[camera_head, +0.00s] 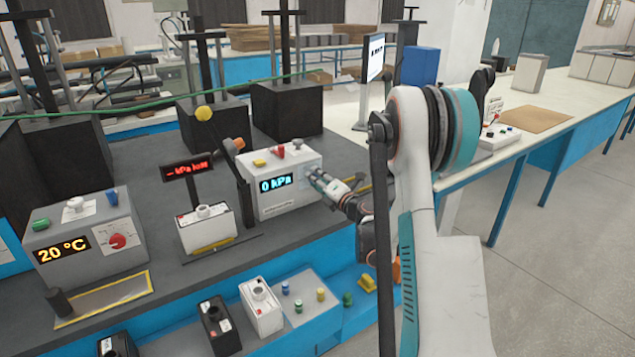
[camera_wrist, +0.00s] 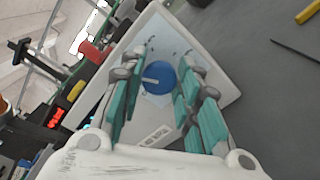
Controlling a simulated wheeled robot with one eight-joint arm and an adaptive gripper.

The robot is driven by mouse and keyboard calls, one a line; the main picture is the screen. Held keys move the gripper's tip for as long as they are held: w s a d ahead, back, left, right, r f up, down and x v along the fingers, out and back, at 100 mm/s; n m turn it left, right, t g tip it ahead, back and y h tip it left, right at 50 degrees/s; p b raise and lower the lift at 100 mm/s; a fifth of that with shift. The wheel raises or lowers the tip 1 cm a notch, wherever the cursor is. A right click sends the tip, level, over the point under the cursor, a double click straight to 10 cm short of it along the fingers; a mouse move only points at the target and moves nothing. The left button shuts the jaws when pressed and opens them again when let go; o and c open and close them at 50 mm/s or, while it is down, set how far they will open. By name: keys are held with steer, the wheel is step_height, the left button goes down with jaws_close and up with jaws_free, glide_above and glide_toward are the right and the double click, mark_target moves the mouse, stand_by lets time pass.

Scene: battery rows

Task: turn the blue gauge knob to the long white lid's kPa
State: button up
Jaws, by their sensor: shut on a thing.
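The gauge box (camera_head: 285,185) is white-grey and stands on the dark bench, its display (camera_head: 276,183) reading "0 kPa" in blue. The blue gauge knob (camera_wrist: 159,78) is on the box's face, with a pale pointer line, between my fingers in the wrist view. My gripper (camera_wrist: 158,88) is shut on the knob; in the head view my gripper (camera_head: 318,179) reaches the box's right side and hides the knob. A white-topped battery (camera_head: 205,230) stands left of the box. A white battery (camera_head: 262,308) sits lower in front. I cannot tell which has the long white lid.
A red-lit display (camera_head: 187,171) stands behind the battery; its text is blurred. A grey box (camera_head: 85,237) showing "20 °C" with a red dial is at left. A black battery (camera_head: 218,330) and small coloured caps on a tray (camera_head: 318,313) are in front.

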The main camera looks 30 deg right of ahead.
steer(key=m, duration=1.1)
steer(key=shift+f, duration=0.2)
steer(key=shift+m, duration=0.4)
steer(key=o, duration=1)
steer(key=shift+d, duration=0.1)
steer(key=shift+o, duration=0.2)
steer(key=shift+s, duration=0.1)
steer(key=s, duration=1.1)
steer(key=shift+s, duration=0.4)
